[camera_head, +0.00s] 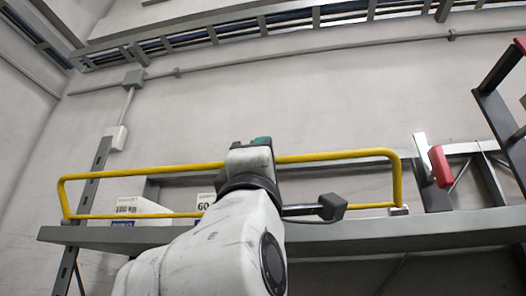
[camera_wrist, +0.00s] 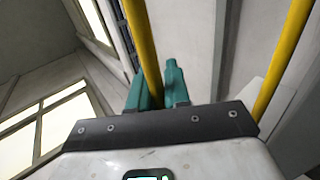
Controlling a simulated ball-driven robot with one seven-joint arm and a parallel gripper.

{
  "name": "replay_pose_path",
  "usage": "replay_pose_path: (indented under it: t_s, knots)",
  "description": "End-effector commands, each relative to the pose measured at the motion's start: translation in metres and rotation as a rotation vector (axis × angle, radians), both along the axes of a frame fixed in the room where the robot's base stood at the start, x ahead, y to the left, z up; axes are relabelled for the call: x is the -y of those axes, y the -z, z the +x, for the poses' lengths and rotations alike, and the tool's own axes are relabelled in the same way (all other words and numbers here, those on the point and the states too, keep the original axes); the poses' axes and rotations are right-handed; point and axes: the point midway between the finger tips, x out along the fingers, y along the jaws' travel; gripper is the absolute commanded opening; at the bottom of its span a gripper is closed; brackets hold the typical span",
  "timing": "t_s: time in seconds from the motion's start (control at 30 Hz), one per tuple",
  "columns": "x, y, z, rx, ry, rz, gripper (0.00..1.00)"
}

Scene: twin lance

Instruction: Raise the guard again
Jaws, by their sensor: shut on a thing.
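The guard (camera_head: 340,155) is a long yellow tube loop with rounded ends. In the head view it stands above the front of a grey shelf beam (camera_head: 420,228), its lower rail close over the beam. My gripper (camera_head: 258,143) is at the middle of its upper rail, with teal fingertips just showing above. In the wrist view a yellow rail (camera_wrist: 142,45) runs between the two teal fingers of my gripper (camera_wrist: 158,88), which are shut on it. The other yellow rail (camera_wrist: 284,60) passes at the right. My arm hides the middle of the lower rail.
White boxes with dark lettering (camera_head: 140,207) sit behind the guard's left part. A red block (camera_head: 440,167) is on a post right of the guard. A dark grey frame (camera_head: 498,120) rises at the far right. The wall above the guard is mostly bare.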

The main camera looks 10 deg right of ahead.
Motion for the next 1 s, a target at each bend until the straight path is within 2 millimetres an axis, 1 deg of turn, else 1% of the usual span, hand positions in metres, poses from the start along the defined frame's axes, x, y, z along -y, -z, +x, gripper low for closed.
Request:
replay_pose_path:
  t_s: [0.03, 0.6, 0.63, 0.8, 0.83, 1.0]
  knots:
    - [0.0051, 0.0127, 0.0144, -0.037, 0.005, 0.008, 0.00]
    - [0.0051, 0.0127, 0.0144, -0.037, 0.005, 0.008, 0.00]
    - [0.0052, 0.0127, 0.0143, -0.037, 0.005, 0.008, 0.20]
    - [0.0052, 0.0121, 0.0137, -0.036, 0.005, 0.009, 0.36]
    - [0.0053, 0.0119, 0.0135, -0.036, 0.006, 0.009, 0.38]
    - [0.0053, 0.0121, 0.0141, -0.037, 0.006, 0.008, 0.38]
